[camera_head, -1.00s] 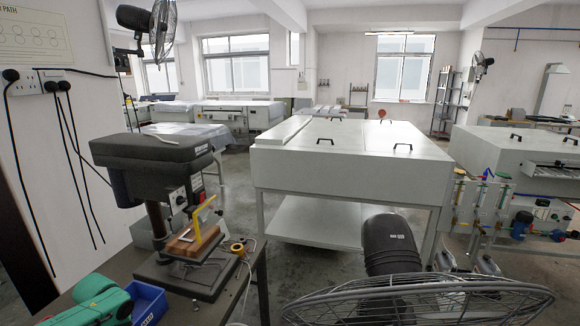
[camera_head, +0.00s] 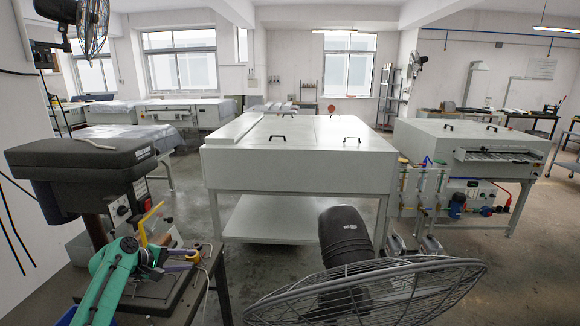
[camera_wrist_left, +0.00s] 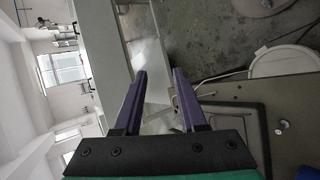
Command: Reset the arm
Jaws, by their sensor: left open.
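My left arm (camera_head: 112,262), green with a black wrist, reaches in from the lower left over the bench with the drill press. My left gripper (camera_head: 190,262) is in front of the drill press column, above the press base. Its two purple fingers stand apart with nothing between them in the left wrist view (camera_wrist_left: 159,74). The arm hides part of the press base and bench. My right gripper is not in view.
The drill press (camera_head: 75,165) stands close behind my left arm, with a yellow guard (camera_head: 149,222). A large wire-caged fan (camera_head: 370,292) fills the front. A white plate processor (camera_head: 300,165) stands beyond, with a second machine (camera_head: 470,145) at right.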

